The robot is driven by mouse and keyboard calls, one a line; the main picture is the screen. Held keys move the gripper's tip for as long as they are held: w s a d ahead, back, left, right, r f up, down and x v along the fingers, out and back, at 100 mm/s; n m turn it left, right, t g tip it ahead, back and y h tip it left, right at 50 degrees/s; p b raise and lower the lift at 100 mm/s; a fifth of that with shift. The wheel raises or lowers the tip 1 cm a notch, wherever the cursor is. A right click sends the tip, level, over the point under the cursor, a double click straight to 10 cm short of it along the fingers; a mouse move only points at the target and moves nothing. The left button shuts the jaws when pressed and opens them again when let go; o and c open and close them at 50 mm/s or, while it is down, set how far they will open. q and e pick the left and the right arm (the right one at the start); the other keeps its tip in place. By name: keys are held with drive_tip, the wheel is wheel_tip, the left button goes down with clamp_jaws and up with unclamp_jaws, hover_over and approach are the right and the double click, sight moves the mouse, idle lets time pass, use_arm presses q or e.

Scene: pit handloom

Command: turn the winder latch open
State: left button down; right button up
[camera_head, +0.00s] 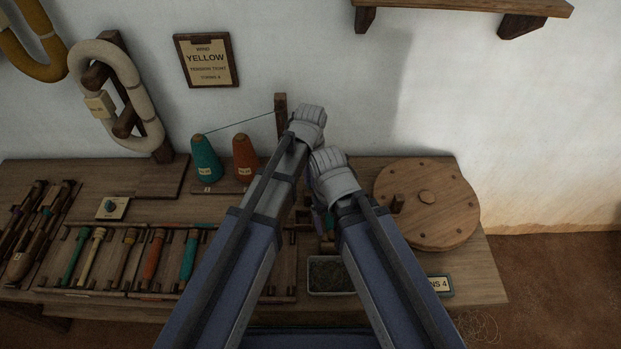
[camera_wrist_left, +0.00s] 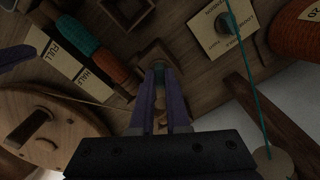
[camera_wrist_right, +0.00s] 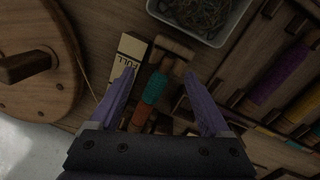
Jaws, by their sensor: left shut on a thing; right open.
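My left gripper (camera_wrist_left: 158,78) is shut at a small wooden block (camera_wrist_left: 152,52) beside the winder's bobbin. What it grips is almost hidden between the fingertips; by its place it seems to be the winder latch. The winder wheel (camera_head: 428,203) stands on the right of the table and also shows in the left wrist view (camera_wrist_left: 45,125). My right gripper (camera_wrist_right: 158,85) is open and empty, above the teal and orange bobbin (camera_wrist_right: 152,88) next to a FULL card (camera_wrist_right: 128,55). In the head view my arms hide both sets of fingertips and the bobbin.
A tray of thread scraps (camera_head: 330,276) sits near the table's front. A rack of coloured bobbins (camera_head: 153,255) lies to the left. A teal cone (camera_head: 205,160) and an orange cone (camera_head: 246,158) stand behind, with a teal thread running to a wooden post (camera_head: 281,108).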

use_arm(q)
drive_tip(key=n, duration=0.7)
idle(0.6)
drive_tip(key=c, duration=0.9)
unclamp_jaws()
wheel_tip(320, 180, up, 8)
drive_tip(key=p, duration=0.8)
drive_tip(key=shift+f, duration=0.1)
use_arm(e)
wheel_tip(320, 180, up, 8)
drive_tip(key=shift+f, duration=0.1)
